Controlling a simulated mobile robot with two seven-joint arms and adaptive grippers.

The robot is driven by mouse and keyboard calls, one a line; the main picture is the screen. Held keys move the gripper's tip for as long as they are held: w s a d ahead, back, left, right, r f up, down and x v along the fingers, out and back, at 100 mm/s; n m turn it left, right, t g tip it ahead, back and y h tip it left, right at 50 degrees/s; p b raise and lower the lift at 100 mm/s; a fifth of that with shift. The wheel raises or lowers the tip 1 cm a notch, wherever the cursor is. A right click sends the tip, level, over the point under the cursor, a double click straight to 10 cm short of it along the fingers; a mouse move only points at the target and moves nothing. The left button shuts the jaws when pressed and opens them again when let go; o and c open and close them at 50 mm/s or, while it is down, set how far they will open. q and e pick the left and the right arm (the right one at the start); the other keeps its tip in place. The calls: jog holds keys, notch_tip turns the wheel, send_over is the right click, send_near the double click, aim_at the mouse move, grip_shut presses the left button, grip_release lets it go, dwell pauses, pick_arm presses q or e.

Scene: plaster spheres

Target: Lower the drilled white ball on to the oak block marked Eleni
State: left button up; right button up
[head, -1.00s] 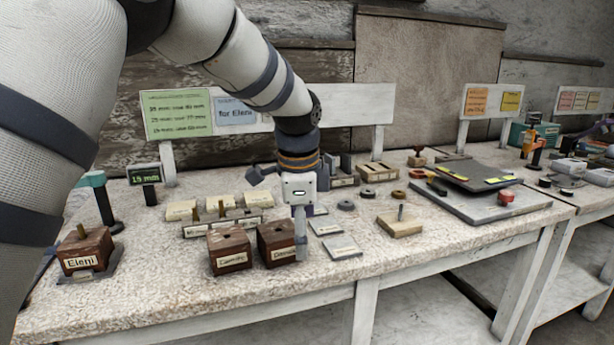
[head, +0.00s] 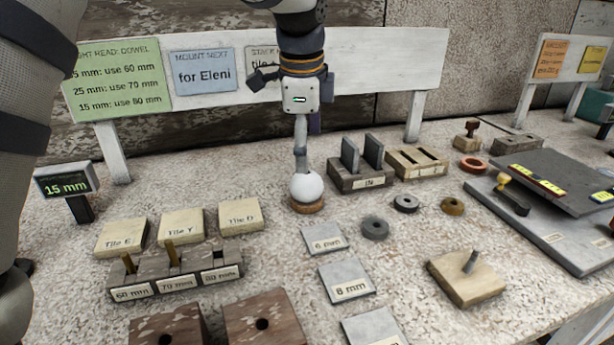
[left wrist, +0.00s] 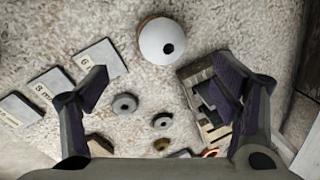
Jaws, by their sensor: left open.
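The drilled white ball (head: 307,186) rests on a small brown ring (head: 307,207) on the stone bench. In the left wrist view the ball (left wrist: 161,40) shows its dark hole and lies ahead, roughly midway between the fingers. My left gripper (head: 300,150) hangs just above or behind the ball in the head view. Its purple fingers (left wrist: 161,75) are wide apart with nothing held. The block marked Eleni is outside both current views; it stood at the bench's left end in the earlier head frame. My right gripper is not in view.
Two dark wooden blocks with holes (head: 262,319) stand at the front. A dowel rack (head: 176,275) and pale tiles (head: 182,227) lie left of the ball. Grey plates (head: 346,279), rings (head: 375,228) and a slotted holder (head: 360,178) lie to the right.

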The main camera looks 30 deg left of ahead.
aim_at(307, 175)
pick_arm(q)
jog(key=x, duration=0.5)
jog(key=shift+s+d+f, duration=0.15)
jog(key=shift+s+f, duration=0.05)
jog(key=x, duration=0.2)
jog(key=w+b+x, duration=0.1)
jog(key=x, duration=0.2)
jog(key=shift+a+f, duration=0.15)
jog(key=shift+a, duration=0.1)
jog(key=shift+c, duration=0.6)
jog(key=c, duration=1.3)
